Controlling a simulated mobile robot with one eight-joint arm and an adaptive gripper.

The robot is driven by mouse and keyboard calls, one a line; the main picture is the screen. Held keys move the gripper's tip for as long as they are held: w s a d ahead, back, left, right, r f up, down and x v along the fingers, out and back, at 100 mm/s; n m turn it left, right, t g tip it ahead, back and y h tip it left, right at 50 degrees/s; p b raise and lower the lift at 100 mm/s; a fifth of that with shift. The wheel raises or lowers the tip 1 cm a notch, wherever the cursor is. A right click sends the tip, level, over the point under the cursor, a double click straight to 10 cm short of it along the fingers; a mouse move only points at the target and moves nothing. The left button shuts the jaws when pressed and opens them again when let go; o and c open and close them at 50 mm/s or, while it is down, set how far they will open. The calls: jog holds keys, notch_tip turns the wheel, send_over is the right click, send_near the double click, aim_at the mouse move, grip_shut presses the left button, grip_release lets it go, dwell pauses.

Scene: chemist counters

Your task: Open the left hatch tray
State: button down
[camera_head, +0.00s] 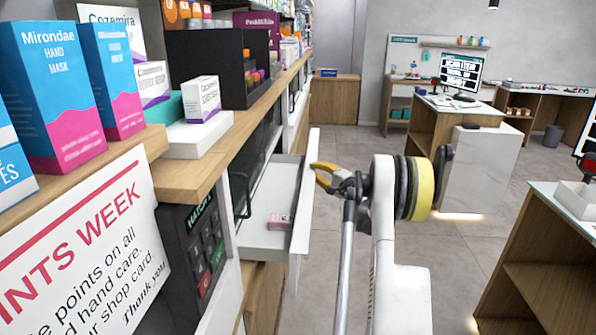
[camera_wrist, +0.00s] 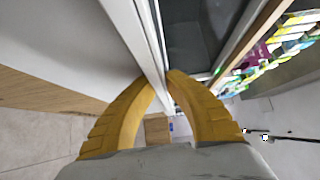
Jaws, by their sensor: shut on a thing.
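The white hatch tray (camera_head: 303,222) is pulled out from the counter on the left in the head view. A small pink box (camera_head: 280,221) lies on its floor. My gripper (camera_head: 318,174), with yellow fingers, is at the top edge of the tray's front panel. In the wrist view my gripper (camera_wrist: 163,82) has one finger on each side of a white panel edge (camera_wrist: 143,38) and is shut on it. The exact contact at the fingertips is partly hidden.
A wooden shelf (camera_head: 190,172) with blue and pink hand mask boxes (camera_head: 50,95) runs along the left above the tray. The tiled floor (camera_head: 330,290) is open. A counter (camera_head: 545,270) stands at the right.

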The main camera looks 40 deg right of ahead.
jog(key=s+d, duration=0.3)
jog(key=shift+s, duration=0.15)
dwell(0.3)
jog(key=c, duration=1.4)
grip_release()
jog(key=s+a, duration=0.1)
jog(key=s, duration=1.1)
